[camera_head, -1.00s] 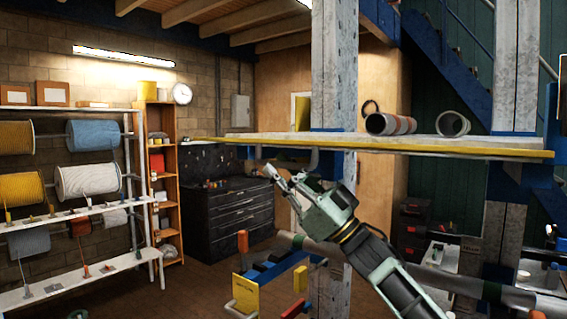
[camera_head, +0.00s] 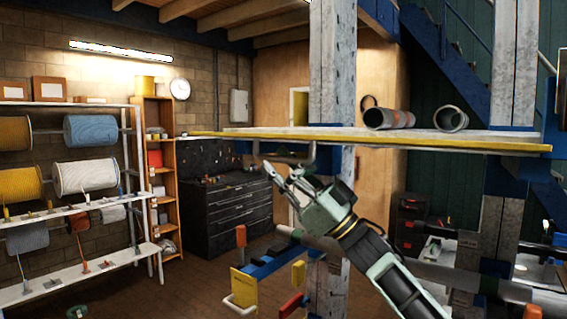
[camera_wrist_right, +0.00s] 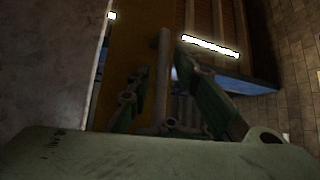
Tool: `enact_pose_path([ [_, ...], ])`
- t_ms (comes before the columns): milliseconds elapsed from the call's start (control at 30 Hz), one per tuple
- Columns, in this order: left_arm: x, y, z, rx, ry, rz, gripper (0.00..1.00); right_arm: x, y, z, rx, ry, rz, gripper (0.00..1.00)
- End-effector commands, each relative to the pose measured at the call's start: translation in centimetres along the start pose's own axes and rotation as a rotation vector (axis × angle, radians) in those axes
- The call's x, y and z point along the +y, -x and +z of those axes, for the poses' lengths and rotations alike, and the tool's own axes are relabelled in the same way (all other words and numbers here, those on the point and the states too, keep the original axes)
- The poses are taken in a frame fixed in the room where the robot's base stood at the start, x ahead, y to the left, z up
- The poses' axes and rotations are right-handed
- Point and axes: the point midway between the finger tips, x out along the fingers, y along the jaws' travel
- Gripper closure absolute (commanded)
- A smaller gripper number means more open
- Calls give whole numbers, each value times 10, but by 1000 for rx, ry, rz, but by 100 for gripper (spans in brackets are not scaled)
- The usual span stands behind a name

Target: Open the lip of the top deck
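The top deck (camera_head: 375,141) is a pale horizontal board with a yellow front lip (camera_head: 450,148), level in the head view. A grey bar handle (camera_head: 290,161) hangs just under the lip's left part. My right gripper (camera_head: 272,173) is just below this handle, fingers pointing up and left. In the right wrist view its two fingers (camera_wrist_right: 168,85) stand apart, with the grey handle bar (camera_wrist_right: 163,70) showing between them. I cannot tell whether either finger touches the bar. My left gripper is not in view.
Two pipe pieces (camera_head: 388,118) (camera_head: 451,118) lie on the deck. A concrete-grey post (camera_head: 332,70) stands behind my right gripper. A lower blue frame with a yellow panel (camera_head: 243,287) is below left. Spool racks and a black drawer cabinet (camera_head: 238,210) stand farther back.

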Motion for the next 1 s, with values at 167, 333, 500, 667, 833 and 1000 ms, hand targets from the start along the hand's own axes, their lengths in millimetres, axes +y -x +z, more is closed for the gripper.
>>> enact_pose_path([
  [167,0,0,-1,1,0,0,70,2,21,0,0,0,3,82],
  [333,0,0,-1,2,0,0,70,2,58,1,-3,-1,3,82],
  [500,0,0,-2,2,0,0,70,2,93,2,-4,0,3,82],
  [667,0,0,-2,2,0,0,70,2,113,1,-3,0,2,82],
  [833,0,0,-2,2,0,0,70,2,121,1,-2,0,2,82],
  [1000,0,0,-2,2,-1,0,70,2,121,1,-2,0,2,82],
])
